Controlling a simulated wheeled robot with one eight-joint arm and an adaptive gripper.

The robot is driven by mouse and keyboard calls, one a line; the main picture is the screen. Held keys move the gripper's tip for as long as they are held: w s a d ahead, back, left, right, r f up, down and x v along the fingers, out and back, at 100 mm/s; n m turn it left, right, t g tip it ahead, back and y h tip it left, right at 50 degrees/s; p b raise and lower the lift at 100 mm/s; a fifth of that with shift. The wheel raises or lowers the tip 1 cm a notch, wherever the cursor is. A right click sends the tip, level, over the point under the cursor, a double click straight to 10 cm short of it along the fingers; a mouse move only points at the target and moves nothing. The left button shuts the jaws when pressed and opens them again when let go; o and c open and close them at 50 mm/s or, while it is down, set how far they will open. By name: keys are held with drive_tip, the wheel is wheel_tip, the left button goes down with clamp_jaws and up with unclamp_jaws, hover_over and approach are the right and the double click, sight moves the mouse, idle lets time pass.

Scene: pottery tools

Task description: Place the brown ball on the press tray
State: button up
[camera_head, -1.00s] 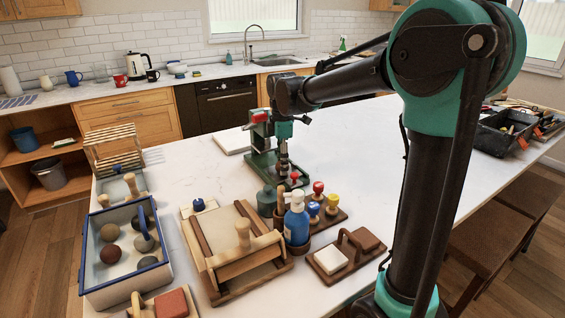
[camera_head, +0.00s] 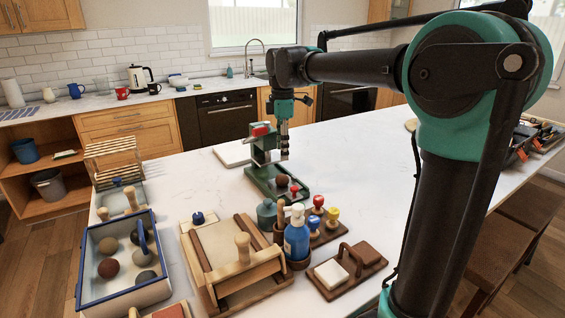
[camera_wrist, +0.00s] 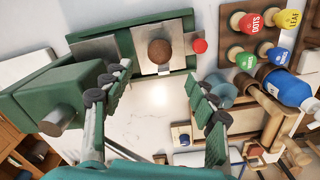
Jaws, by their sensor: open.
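The brown ball (camera_head: 282,180) rests on the metal plate of the green press tray (camera_head: 300,195), clear of any fingers. In the wrist view the ball (camera_wrist: 160,51) sits near the middle of the plate (camera_wrist: 174,67), left of a red knob. My gripper (camera_head: 284,155) is above the press tray, apart from the ball. The wrist view shows its fingers (camera_wrist: 158,78) spread wide with nothing between them.
The press's upright body (camera_head: 262,145) stands just left of my gripper. Stamps (camera_head: 318,205), a blue bottle (camera_head: 297,235) and a wooden slab frame (camera_head: 240,275) are in front. A blue-rimmed box (camera_head: 85,285) holds several balls.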

wheel_tip(320, 180, up, 2)
drive_tip(key=shift+r, duration=0.1)
idle(1.3)
